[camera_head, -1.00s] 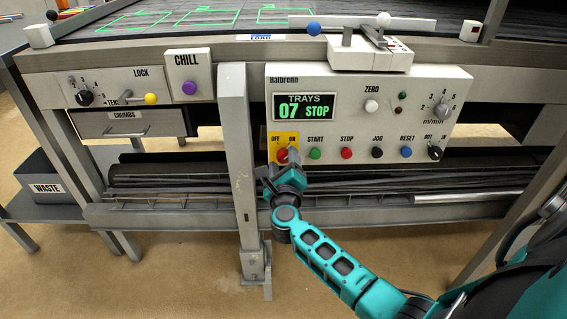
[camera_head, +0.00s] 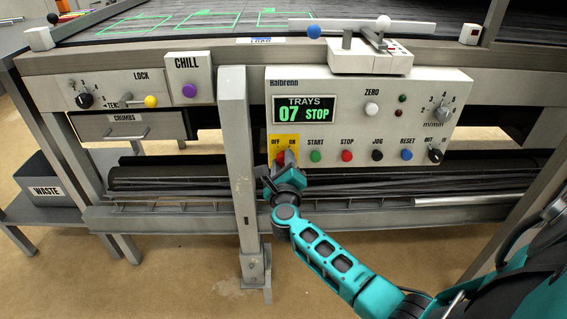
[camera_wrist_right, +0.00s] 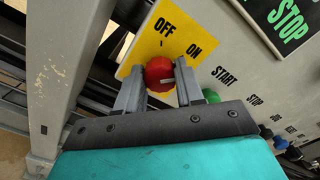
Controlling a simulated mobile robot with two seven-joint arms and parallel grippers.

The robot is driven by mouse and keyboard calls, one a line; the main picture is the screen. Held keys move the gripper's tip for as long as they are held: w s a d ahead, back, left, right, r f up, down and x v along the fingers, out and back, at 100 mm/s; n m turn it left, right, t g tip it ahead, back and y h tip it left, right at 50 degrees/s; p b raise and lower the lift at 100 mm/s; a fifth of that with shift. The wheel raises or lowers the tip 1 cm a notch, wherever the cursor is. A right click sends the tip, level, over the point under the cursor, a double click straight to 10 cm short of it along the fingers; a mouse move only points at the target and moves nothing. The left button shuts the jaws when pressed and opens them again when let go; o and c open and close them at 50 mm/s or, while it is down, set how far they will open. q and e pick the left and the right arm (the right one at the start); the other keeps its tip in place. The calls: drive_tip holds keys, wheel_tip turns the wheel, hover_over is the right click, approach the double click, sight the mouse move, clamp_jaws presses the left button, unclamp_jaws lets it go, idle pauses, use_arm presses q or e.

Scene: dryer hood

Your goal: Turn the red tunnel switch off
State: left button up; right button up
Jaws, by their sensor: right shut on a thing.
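The red tunnel switch (camera_head: 281,157) is a round knob on a yellow plate (camera_head: 293,140) marked OFF and ON, at the lower left of the white control panel. My right gripper (camera_head: 284,165) reaches it from below and partly hides it. In the right wrist view, the red knob (camera_wrist_right: 159,71) sits between the two grey fingers of my right gripper (camera_wrist_right: 159,74), which are closed on its sides. A pale mark shows on the knob's lower right side in that view. OFF is printed at the left and ON at the right. My left gripper is not in view.
Green START (camera_head: 316,156), red STOP (camera_head: 347,155), black JOG (camera_head: 377,155) and blue RESET (camera_head: 407,154) buttons sit right of the switch. The display (camera_head: 305,109) reads TRAYS 07 STOP. A grey post (camera_head: 238,170) stands close to the left of my gripper.

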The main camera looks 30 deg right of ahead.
drive_tip(key=shift+n, duration=0.3)
drive_tip(key=n+p, duration=0.5)
drive_tip(key=n, duration=0.1)
drive_tip(key=n+p, duration=0.2)
drive_tip(key=n, duration=0.2)
drive_tip(key=shift+n, duration=0.3)
drive_tip(key=n+p, duration=0.2)
drive_tip(key=n, duration=0.2)
drive_tip(key=shift+f, duration=0.15)
drive_tip(key=shift+n+p, duration=0.3)
drive_tip(key=shift+n, duration=1.3)
